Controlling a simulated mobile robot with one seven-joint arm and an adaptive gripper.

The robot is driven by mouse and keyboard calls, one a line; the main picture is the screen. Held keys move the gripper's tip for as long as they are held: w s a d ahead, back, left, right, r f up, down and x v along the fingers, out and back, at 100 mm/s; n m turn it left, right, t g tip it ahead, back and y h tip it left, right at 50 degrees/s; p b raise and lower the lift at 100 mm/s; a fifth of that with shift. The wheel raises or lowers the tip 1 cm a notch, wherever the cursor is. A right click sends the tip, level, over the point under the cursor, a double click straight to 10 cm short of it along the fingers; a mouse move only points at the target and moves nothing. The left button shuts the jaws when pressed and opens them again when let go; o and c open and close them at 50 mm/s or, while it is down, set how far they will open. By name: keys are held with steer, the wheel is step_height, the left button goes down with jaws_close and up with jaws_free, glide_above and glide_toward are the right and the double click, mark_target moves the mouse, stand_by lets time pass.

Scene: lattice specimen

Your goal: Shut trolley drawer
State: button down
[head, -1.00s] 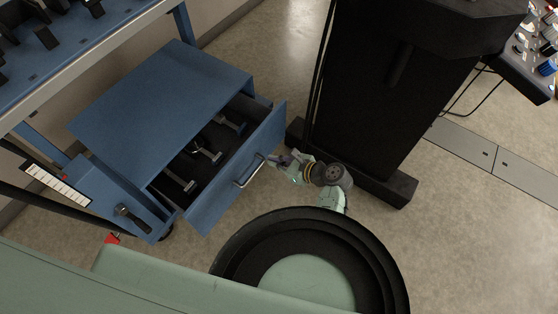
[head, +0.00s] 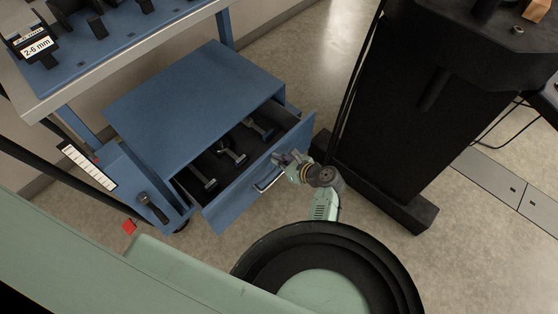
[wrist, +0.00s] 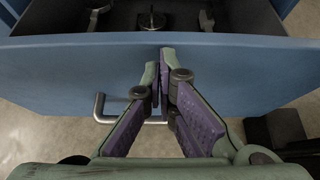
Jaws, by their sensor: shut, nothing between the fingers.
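The blue trolley drawer (head: 250,182) stands partly open below the blue cabinet top (head: 195,95). Metal fixtures lie in its dark inside. The drawer front also shows in the wrist view (wrist: 240,75), spanning the picture. Its bar handle (head: 267,182) sticks out of the front; in the wrist view the handle (wrist: 100,108) is partly hidden behind my fingers. My gripper (head: 283,158) is at the drawer's front face, near the handle. In the wrist view my gripper (wrist: 164,58) has its fingertips together, against or very close to the front near its top edge. I cannot tell whether they touch.
A black machine cabinet (head: 400,110) stands close to the right of my arm, its base (head: 390,195) on the floor. The blue bench (head: 120,45) is above at the left. A side bracket with a dark tool (head: 152,207) is left of the drawer.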

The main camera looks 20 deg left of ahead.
steer(key=shift+w+a+r, duration=0.1)
steer(key=shift+w+a, duration=0.05)
steer(key=shift+a, duration=0.35)
steer(key=w+a+p, duration=0.1)
steer(key=w+a, duration=0.1)
steer(key=a, duration=0.5)
steer(key=w+a, duration=0.3)
steer(key=a, duration=0.5)
steer(key=shift+w+a+p, duration=0.3)
steer(key=shift+w+p, duration=0.05)
